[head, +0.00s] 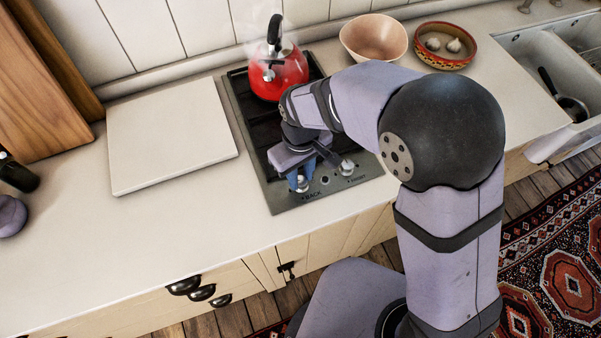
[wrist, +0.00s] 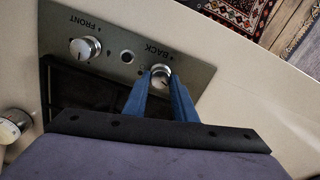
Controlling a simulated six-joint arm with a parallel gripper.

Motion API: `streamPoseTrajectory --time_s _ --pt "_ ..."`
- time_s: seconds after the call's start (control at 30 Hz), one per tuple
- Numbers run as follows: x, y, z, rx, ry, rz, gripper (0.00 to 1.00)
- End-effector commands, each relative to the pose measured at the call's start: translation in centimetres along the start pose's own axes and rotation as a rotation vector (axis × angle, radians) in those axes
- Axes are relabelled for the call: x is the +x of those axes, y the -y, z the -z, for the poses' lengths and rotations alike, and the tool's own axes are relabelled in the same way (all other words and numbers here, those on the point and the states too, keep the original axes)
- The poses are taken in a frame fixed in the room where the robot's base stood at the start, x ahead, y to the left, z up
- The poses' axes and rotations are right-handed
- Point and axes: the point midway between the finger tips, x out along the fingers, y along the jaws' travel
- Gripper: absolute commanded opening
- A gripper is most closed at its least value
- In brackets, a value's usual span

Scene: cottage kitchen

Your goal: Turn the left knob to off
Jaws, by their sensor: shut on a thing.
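The left knob (head: 303,185), marked BACK, is a silver knob on the front strip of the hob. It also shows in the wrist view (wrist: 160,73). My gripper (head: 300,178) is over it, with the blue fingers (wrist: 161,88) shut on its two sides. A dark line shows on the knob's face, but I cannot tell which setting it points to. The right knob (head: 347,168), marked FRONT, stands free; it also shows in the wrist view (wrist: 85,48).
A red kettle (head: 281,75) steams on the back of the hob (head: 258,165). A pale board (head: 170,135) lies left of it. A pink bowl (head: 372,40) and a patterned bowl (head: 447,62) with garlic stand behind my arm. The front left counter is clear.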

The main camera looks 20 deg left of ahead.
Motion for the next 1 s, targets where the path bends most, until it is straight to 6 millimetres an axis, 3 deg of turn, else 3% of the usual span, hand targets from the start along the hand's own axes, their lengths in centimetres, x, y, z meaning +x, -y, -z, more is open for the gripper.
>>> streamPoseTrajectory --time_s 1.0 --pt "-0.16 -0.30 0.02 0.950 -0.005 0.001 0.02"
